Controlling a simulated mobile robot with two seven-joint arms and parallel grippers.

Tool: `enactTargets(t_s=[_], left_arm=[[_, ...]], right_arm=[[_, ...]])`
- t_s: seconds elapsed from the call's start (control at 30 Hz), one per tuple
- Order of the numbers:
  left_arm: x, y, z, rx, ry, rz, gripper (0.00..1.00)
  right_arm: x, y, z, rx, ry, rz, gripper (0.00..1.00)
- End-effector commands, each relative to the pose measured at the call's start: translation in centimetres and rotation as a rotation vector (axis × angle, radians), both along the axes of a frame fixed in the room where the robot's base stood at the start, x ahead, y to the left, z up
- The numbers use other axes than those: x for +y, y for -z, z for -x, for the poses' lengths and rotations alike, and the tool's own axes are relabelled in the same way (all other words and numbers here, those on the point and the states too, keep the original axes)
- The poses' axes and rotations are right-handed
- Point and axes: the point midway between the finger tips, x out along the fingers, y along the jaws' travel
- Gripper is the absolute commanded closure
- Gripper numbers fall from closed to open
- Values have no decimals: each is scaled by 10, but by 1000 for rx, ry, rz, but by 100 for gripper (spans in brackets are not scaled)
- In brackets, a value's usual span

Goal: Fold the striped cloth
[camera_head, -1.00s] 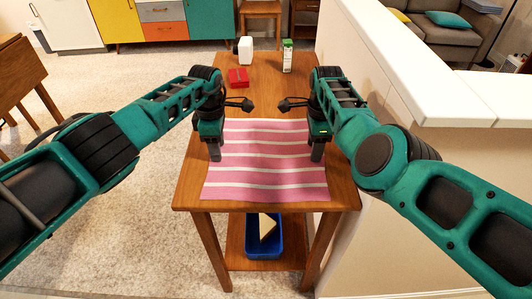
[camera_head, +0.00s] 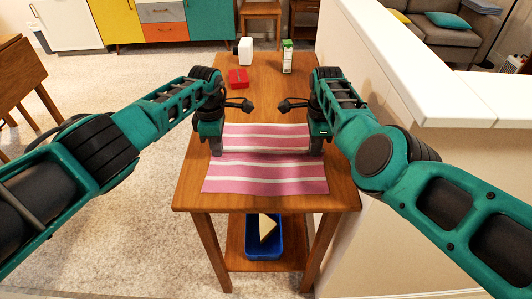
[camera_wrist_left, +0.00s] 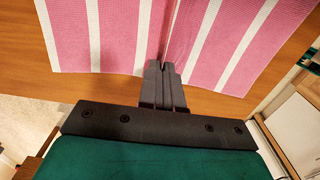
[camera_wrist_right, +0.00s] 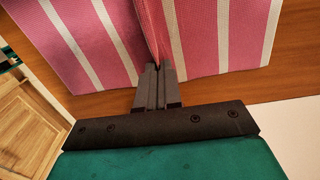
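The pink-and-white striped cloth (camera_head: 265,178) lies on the wooden table with a raised ridge across its middle, between my two grippers. My left gripper (camera_head: 217,153) is shut on the ridge at the cloth's left edge. The left wrist view shows its fingers (camera_wrist_left: 162,68) together with the crease running away from them. My right gripper (camera_head: 316,152) is shut on the ridge at the right edge. Its fingers (camera_wrist_right: 154,70) pinch the crease in the right wrist view. The cloth's near and far parts still spread over the table on both sides of the ridge.
The wooden table (camera_head: 190,195) has bare wood around the cloth. A red box (camera_head: 238,79), a white bottle (camera_head: 245,50) and a green-and-white carton (camera_head: 287,57) stand toward its far end. A blue bin (camera_head: 263,248) sits on the lower shelf. A white-topped half wall (camera_head: 395,75) borders the right side.

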Motion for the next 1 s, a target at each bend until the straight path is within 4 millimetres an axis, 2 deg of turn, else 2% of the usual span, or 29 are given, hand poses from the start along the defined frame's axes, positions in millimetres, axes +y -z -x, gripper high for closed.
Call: enactTargets(t_s=[0.67,1.0], left_arm=[[0,0,0,1,-1,-1,100],[0,-18,0,1,0,0,100]], right_arm=[[0,1,1,3,0,0,100],[0,-18,0,1,0,0,100]])
